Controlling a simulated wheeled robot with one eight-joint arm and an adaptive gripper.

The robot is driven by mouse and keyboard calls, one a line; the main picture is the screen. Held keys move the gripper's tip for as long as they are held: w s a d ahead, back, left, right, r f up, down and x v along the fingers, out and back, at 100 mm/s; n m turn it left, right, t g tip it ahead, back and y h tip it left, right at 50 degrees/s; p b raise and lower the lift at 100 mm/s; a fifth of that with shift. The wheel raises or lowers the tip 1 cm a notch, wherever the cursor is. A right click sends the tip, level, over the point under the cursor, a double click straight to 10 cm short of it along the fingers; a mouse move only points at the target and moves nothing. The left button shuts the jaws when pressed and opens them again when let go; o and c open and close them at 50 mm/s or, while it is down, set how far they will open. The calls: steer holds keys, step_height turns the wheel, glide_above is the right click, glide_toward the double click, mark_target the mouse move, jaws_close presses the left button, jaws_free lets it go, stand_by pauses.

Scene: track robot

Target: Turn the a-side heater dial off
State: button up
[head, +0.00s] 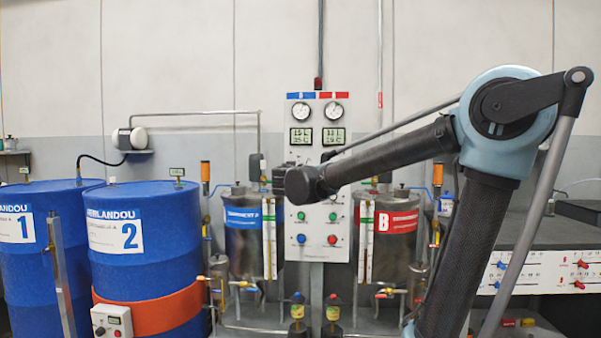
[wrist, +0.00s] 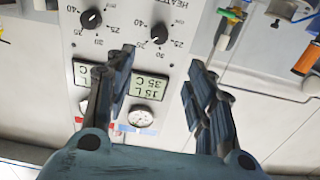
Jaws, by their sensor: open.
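In the wrist view, which shows the panel upside down, two black round dials under a HEATER label sit beyond my fingertips. The right one (wrist: 159,34) looks to be the a-side dial, since the panel's blue side falls on the right there. The other dial (wrist: 91,18) is further left. Both have number scales; their exact settings are too small to read. My gripper (wrist: 160,72) is open and empty, its fingers apart over the panel near the displays, not visibly touching a dial. In the head view my arm's end hides the panel's dial area.
The control panel (head: 316,246) stands between two metal tanks, one labelled blue (head: 245,219) and one red (head: 393,222). It carries gauges (wrist: 141,117), digital displays (wrist: 151,86) and several buttons. Blue drums (head: 143,240) stand at the left.

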steer(key=w, duration=1.6)
steer(key=shift+w+d, duration=0.15)
steer(key=shift+d, duration=0.2)
steer(key=c, duration=1.1)
